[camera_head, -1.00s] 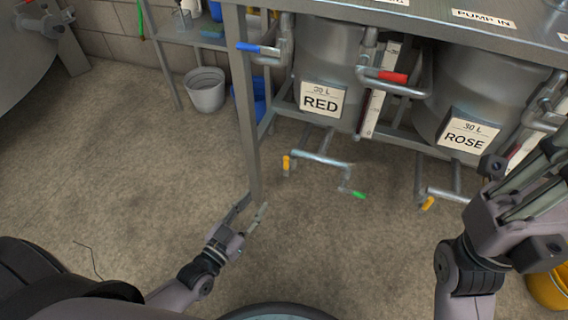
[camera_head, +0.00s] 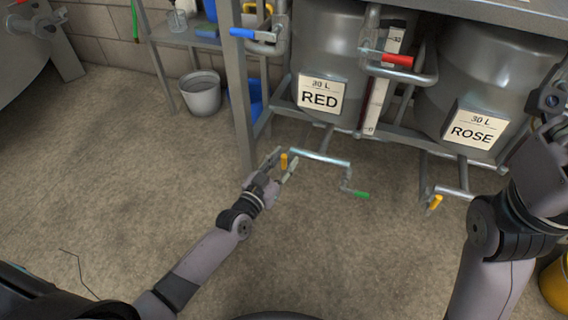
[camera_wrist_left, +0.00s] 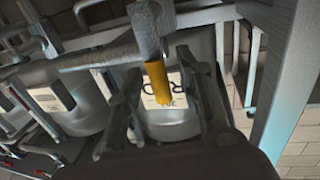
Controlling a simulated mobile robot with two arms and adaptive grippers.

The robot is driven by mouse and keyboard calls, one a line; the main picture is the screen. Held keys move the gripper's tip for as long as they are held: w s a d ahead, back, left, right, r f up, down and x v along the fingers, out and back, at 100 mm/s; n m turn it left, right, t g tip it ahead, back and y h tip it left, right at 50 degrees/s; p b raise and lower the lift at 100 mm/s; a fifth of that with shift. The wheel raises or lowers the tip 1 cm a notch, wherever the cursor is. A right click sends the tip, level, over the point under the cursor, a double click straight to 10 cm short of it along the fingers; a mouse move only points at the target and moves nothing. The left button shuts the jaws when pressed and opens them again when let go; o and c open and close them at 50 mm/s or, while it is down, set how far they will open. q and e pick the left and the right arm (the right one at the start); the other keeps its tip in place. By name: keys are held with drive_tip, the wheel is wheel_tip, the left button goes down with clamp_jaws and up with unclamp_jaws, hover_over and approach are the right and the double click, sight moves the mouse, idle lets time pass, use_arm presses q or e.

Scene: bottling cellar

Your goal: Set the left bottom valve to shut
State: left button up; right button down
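The left bottom valve has a yellow handle (camera_head: 284,162) at the left end of the pipe (camera_head: 320,157) low under the RED tank. In the left wrist view the yellow handle (camera_wrist_left: 159,83) sticks out from the grey pipe, across the pipe's line. My left gripper (camera_head: 283,164) is open, with one finger on each side of the handle. In the left wrist view the handle lies between the fingers of this gripper (camera_wrist_left: 165,95), with gaps visible; I see no grip on it. My right gripper (camera_head: 552,105) is partly cut off at the right edge, and its fingers are unclear.
A green handle (camera_head: 361,195) sits at the pipe's right end. Another yellow handle (camera_head: 436,202) is under the ROSE tank (camera_head: 470,90). The table leg (camera_head: 243,120) stands just left of my left gripper. Blue (camera_head: 241,33) and red (camera_head: 397,60) handles are higher up. The floor in front is clear.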

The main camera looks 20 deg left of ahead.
use_arm(q)
drive_tip(key=shift+w, duration=0.1)
drive_tip(key=shift+c, duration=0.4)
clamp_jaws()
idle(0.5)
